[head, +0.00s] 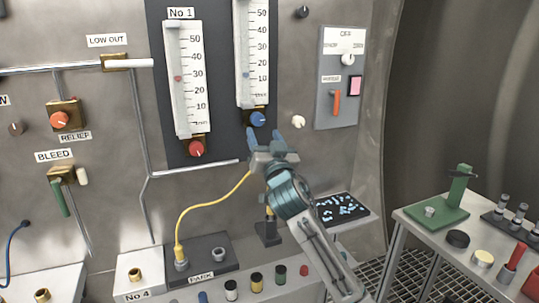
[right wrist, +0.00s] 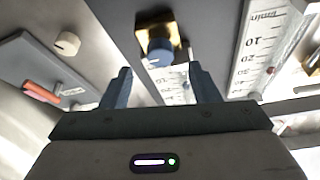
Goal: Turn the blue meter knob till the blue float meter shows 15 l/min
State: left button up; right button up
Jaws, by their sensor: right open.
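The blue meter knob (head: 258,119) sits on a brass block below the right-hand float meter (head: 252,55). That meter's small float (head: 245,76) appears to stand near the 20 mark, though it is too small to read exactly. My right gripper (head: 266,132) is open and empty just below the blue knob, pointing up at the panel. In the right wrist view the blue knob (right wrist: 158,52) lies beyond and between the open fingers (right wrist: 162,80), apart from them. My left gripper is out of view.
The No 1 meter (head: 186,80) with its red knob (head: 196,149) stands to the left. A cream knob (head: 298,121) and a grey switch box (head: 341,78) with an orange lever are to the right. A yellow cable (head: 215,203) loops below, left of my right arm.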

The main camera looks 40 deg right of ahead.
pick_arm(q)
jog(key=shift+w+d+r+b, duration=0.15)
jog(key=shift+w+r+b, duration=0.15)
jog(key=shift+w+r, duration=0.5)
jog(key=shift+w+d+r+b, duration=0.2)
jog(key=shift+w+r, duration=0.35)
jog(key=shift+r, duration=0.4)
pick_arm(e)
jog(key=shift+v, duration=2.55)
